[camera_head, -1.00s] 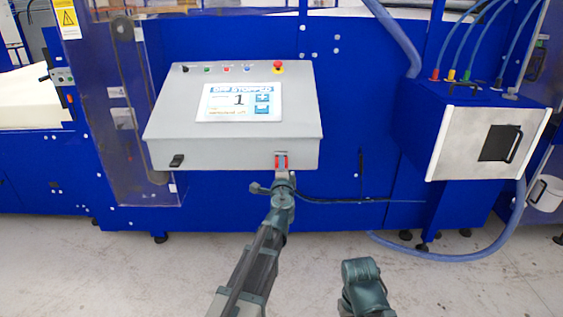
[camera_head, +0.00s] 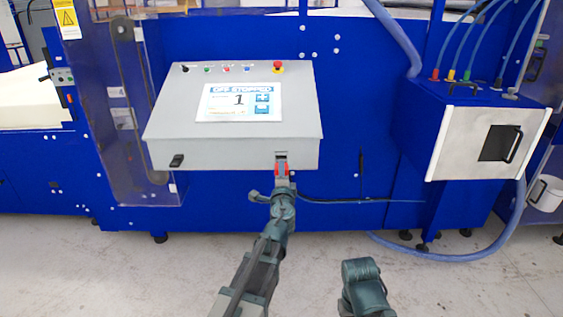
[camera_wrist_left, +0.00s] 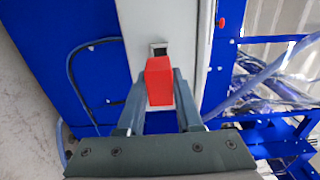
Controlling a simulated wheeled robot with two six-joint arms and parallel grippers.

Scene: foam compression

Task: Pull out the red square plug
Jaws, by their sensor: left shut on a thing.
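The red square plug (camera_wrist_left: 158,82) sits between the two fingers of my left gripper (camera_wrist_left: 155,100) in the left wrist view. In the head view, my left gripper (camera_head: 282,174) is at the lower front edge of the grey control box, shut on the plug, with red (camera_head: 286,170) showing at its fingertips. A small socket with a dark opening (camera_wrist_left: 159,51) shows just beyond the plug in the left wrist view. The socket also shows in the head view (camera_head: 281,155), just above the fingertips. The opening looks empty, and the plug appears in front of it.
The grey control box (camera_head: 220,150) has a screen, small buttons and a red emergency knob (camera_head: 278,66). A black latch (camera_head: 177,160) is on its front left. A black cable (camera_head: 350,200) runs along the blue machine behind my left wrist. The floor in front is clear.

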